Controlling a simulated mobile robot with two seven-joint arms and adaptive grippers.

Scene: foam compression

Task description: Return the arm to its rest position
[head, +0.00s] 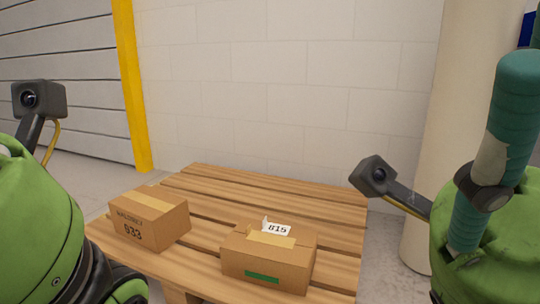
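My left arm's green link fills the lower left corner of the head view, with dark parts at the bottom edge. My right arm's green link is at the right edge. Neither gripper's fingers can be made out, so I cannot see whether they are open or hold anything. A teal tube with a dark clamp stands up in front of the right link; I take it as part of my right arm but cannot be sure. Both arms appear at the sides, apart from the boxes.
A wooden pallet (335,213) lies ahead. A cardboard box marked 633 (150,220) sits on its left, another labelled 815 (268,262) at its front middle. A white wall (290,80), yellow post (131,85) and pale column (452,110) stand behind.

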